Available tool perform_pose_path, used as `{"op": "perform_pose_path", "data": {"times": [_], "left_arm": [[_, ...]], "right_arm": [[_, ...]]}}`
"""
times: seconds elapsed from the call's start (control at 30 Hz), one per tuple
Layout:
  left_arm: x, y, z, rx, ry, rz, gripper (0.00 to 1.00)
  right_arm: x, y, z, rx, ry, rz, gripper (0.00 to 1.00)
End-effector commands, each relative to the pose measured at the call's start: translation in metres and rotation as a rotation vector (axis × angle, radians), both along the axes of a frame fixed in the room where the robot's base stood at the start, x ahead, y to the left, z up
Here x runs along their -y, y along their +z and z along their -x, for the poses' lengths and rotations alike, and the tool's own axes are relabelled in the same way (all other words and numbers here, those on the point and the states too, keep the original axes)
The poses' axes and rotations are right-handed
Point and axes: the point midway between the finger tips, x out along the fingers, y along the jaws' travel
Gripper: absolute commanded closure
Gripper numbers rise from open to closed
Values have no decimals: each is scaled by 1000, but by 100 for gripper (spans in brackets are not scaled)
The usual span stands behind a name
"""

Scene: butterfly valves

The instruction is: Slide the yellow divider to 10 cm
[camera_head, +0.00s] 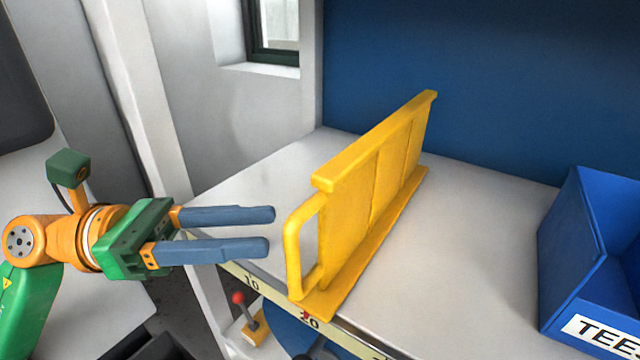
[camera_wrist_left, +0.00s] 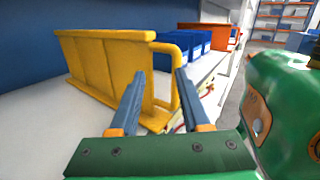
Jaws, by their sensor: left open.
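The yellow divider (camera_head: 372,190) stands upright on the grey shelf (camera_head: 470,265), running from the front edge towards the back. Its front end has a loop handle (camera_head: 292,250) and sits by the 20 mark on the scale strip (camera_head: 252,281); the 10 mark is to its left. My left gripper (camera_head: 271,231) is open and empty, its two blue fingers pointing at the handle from the left, apparently just short of it. In the left wrist view the handle (camera_wrist_left: 176,75) shows beyond and between the fingertips (camera_wrist_left: 160,74), with the divider (camera_wrist_left: 100,65) to the left. My right gripper is out of view.
A blue bin (camera_head: 585,260) with a label starting "TEE" stands to the right on the shelf. A red-knobbed lever (camera_head: 239,298) is below the front edge. A white wall and post (camera_head: 165,90) bound the left. The shelf left of the divider is clear.

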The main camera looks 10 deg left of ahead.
Motion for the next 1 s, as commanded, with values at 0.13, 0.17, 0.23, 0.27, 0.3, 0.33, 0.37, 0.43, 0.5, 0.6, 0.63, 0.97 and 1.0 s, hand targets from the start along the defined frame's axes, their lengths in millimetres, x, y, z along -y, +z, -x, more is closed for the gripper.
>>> {"op": "perform_pose_path", "data": {"times": [0.13, 0.17, 0.23, 0.27, 0.3, 0.33, 0.37, 0.43, 0.5, 0.6, 0.63, 0.97, 1.0], "left_arm": [[13, -1, 9, 53, -20, -79, 53], [18, 1, 8, 52, -21, -79, 53], [32, 5, 5, 51, -23, -75, 53], [38, 6, 3, 49, -23, -73, 53], [46, 6, 1, 49, -23, -73, 53], [52, 6, 0, 50, -24, -72, 53], [57, 5, -2, 50, -23, -71, 53], [66, 3, -5, 49, -21, -71, 53], [71, 1, -6, 50, -18, -71, 53], [75, -2, -7, 50, -18, -71, 53], [75, -3, -7, 50, -17, -71, 53], [75, -4, -8, 48, -17, -69, 100], [75, -4, -8, 48, -16, -69, 100]], "right_arm": [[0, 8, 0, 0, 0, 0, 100], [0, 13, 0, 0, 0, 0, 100], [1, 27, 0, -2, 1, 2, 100], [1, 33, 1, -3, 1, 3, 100], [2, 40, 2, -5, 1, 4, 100], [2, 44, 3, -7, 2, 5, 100], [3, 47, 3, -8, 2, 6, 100], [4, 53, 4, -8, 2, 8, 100], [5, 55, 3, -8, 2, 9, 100], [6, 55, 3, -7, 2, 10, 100], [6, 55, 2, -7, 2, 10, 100], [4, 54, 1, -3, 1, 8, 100], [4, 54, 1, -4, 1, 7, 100]]}}
